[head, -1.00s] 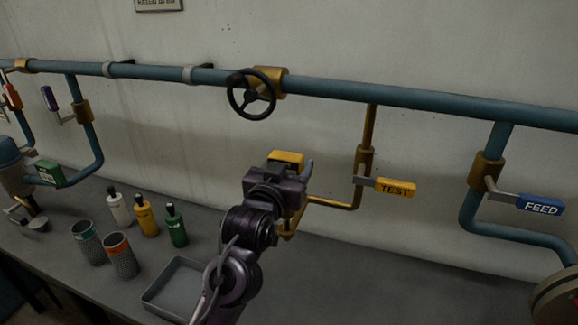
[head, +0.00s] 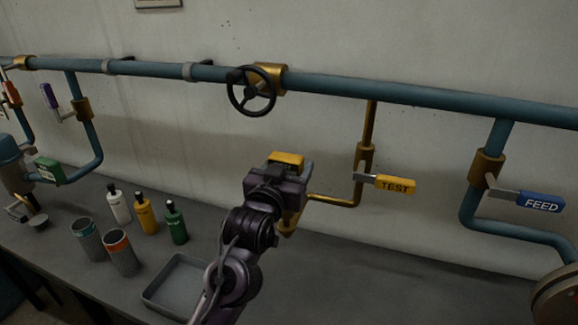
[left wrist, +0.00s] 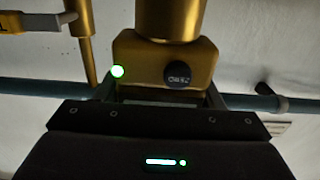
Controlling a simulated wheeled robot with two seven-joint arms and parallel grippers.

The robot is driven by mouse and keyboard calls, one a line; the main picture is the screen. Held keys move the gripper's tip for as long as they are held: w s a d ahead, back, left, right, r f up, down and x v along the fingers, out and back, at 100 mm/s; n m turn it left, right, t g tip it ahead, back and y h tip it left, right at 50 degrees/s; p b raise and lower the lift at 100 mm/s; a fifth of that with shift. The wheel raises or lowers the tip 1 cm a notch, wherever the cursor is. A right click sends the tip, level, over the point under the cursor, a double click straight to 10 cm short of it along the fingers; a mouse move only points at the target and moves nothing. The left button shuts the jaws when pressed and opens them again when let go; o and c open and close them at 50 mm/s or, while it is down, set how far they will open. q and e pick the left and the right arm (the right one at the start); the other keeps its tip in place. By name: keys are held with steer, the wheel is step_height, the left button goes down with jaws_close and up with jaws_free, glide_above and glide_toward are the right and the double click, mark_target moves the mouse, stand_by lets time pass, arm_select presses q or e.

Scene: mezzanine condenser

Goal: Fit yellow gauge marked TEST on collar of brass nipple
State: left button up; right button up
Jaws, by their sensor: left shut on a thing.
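My left gripper (head: 290,182) is shut on the yellow gauge (head: 286,159), whose top shows above the jaws in the head view. In the left wrist view, which looks upside down, the gauge body (left wrist: 135,50) sits between the fingers, with a lit green lamp and a round black knob. A wide brass cylinder (left wrist: 172,18) adjoins it on its lower side. A brass part (head: 288,224) shows beneath the gripper, near the end of a brass side pipe (head: 335,202). The gripper hides the joint, so I cannot tell whether the gauge is seated on the collar. My right gripper is not in view.
A yellow lever marked TEST (head: 395,185) and a blue FEED lever (head: 541,202) stick out at the right. A black handwheel (head: 251,92) hangs above. Several bottles, two cups and a grey tray (head: 160,306) stand on the bench at lower left.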

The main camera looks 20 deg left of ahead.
arm_select(q)
steer(key=shift+f+b, duration=1)
steer(key=shift+f, duration=0.8)
steer(key=o, duration=1.3)
steer(key=shift+c, duration=0.2)
steer(key=shift+s, duration=0.1)
steer(key=shift+s+f, duration=0.15)
steer(key=shift+s, duration=0.1)
steer(key=s+b, duration=0.2)
steer(key=s, duration=0.5)
steer(key=shift+r, duration=0.2)
steer(key=shift+s+a, duration=0.1)
